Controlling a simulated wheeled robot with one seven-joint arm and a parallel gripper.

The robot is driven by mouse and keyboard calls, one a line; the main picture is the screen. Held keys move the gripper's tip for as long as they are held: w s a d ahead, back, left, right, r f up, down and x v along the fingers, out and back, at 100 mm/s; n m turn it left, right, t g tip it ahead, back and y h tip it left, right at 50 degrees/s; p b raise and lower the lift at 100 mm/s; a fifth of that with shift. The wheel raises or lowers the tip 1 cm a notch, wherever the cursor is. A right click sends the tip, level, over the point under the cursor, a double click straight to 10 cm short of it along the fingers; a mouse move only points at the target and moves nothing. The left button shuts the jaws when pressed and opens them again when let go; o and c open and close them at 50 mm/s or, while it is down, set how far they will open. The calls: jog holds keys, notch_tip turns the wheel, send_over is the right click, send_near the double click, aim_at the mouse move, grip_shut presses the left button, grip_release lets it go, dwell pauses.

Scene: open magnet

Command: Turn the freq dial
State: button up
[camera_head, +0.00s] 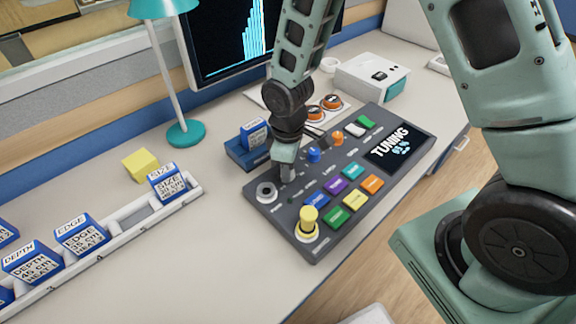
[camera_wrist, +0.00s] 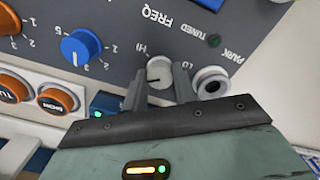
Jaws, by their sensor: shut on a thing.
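The control console (camera_head: 330,220) is a dark grey panel on the desk. In the wrist view the freq dial (camera_wrist: 159,70) is a pale round knob between the LO and HI marks, near the printed word FREQ. My gripper (camera_wrist: 160,85) has one finger on each side of this dial and is shut on it. In the head view my gripper (camera_head: 287,174) points down at the upper left of the console and hides the dial. The console's screen (camera_head: 399,150) reads TUNING with a percent figure below it.
A blue knob (camera_wrist: 81,47) and orange buttons (camera_wrist: 58,99) are beside my gripper. A round socket (camera_wrist: 211,82) is close to the other finger. A yellow knob (camera_head: 308,222) stands at the console's front. A blue holder (camera_head: 244,152) with a block is behind.

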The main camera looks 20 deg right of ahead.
jog(key=shift+a, duration=0.1)
jog(key=o, duration=1)
jog(key=shift+c, duration=0.2)
jog(key=shift+r, duration=0.1)
notch_tip(320, 180, up, 17)
jog(key=shift+r+p, duration=0.15)
jog(key=shift+p, duration=0.25)
jog(key=s+a+r+m, duration=0.1)
jog(key=s+a, duration=0.2)
jog(key=s, duration=0.7)
jog(key=s+a+r+m, duration=0.1)
jog(key=s+a, duration=0.2)
jog(key=s, duration=0.7)
jog(key=shift+m+y, duration=0.3)
jog(key=shift+m, duration=0.1)
jog(key=shift+a, duration=0.1)
